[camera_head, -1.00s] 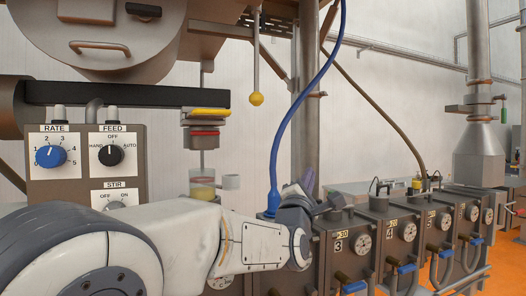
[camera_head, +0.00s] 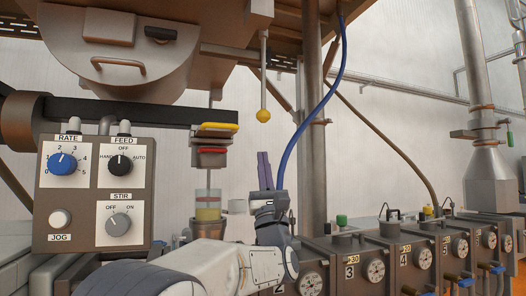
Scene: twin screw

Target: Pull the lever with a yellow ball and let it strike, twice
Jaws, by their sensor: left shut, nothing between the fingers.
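The lever is a thin grey rod (camera_head: 264,65) hanging down from a bracket under the brown overhead structure. A yellow ball (camera_head: 263,115) is at its lower end. My left gripper (camera_head: 265,156) stands upright just below the ball, its thin purple-grey fingers together and pointing up. It is shut and empty. In the picture a small gap shows between the fingertips and the ball. My left arm comes in along the bottom. My right gripper is not in view.
A control panel (camera_head: 148,205) with RATE, FEED and STIR knobs stands at the left. A beaker with yellowish liquid (camera_head: 208,205) sits left of my gripper. A blue hose (camera_head: 323,110) hangs close on the right. Grey units with gauges (camera_head: 352,265) line the lower right.

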